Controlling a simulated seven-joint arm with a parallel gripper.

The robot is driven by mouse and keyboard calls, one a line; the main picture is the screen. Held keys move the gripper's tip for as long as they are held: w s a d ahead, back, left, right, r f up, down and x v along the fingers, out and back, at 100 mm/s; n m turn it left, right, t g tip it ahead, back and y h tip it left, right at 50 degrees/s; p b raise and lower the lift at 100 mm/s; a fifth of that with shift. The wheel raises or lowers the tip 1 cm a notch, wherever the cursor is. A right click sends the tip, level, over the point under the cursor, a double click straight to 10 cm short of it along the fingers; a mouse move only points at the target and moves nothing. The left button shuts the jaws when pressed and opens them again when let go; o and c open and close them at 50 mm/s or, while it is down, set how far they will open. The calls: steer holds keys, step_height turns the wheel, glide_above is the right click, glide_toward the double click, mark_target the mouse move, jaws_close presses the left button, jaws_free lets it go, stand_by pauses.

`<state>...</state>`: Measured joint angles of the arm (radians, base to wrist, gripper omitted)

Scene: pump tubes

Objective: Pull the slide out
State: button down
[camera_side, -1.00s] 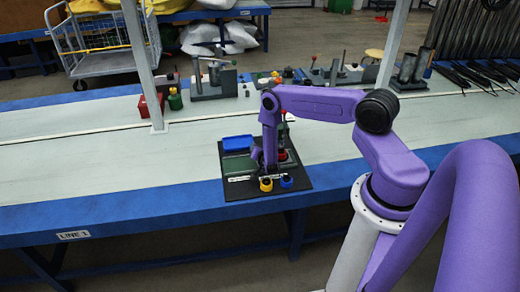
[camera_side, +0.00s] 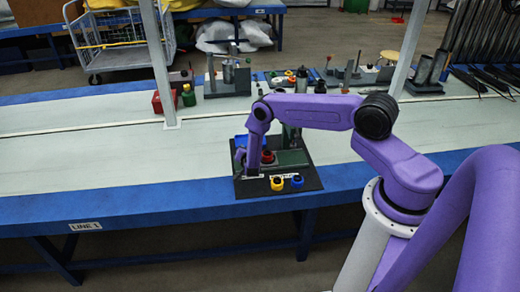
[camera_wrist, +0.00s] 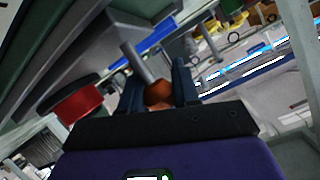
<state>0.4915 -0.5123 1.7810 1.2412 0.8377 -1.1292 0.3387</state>
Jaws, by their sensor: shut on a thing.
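My gripper (camera_side: 246,166) is low at the left side of the black fixture plate (camera_side: 305,186). In the wrist view my gripper (camera_wrist: 158,88) is shut on an orange-brown knob (camera_wrist: 158,96), with a dark finger on each side. A grey metal rod (camera_wrist: 136,60) runs from the knob up and left towards the grey-green fixture body. The rod and knob look like the handle of the slide; the slide's own body cannot be made out clearly. In the side view my arm hides the knob.
A red round part (camera_side: 267,157) is just right of my gripper; it also shows in the wrist view (camera_wrist: 78,104). The bench left of the plate is clear.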

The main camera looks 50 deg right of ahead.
steer(key=shift+w+a+r, duration=0.15)
steer(key=shift+w+a, duration=0.95)
steer(key=shift+w, duration=0.05)
steer(key=c, duration=0.8)
jaws_free()
steer(key=shift+s, duration=0.1)
steer(key=shift+s+a, duration=0.15)
steer(key=shift+s, duration=0.05)
steer(key=v, duration=1.7)
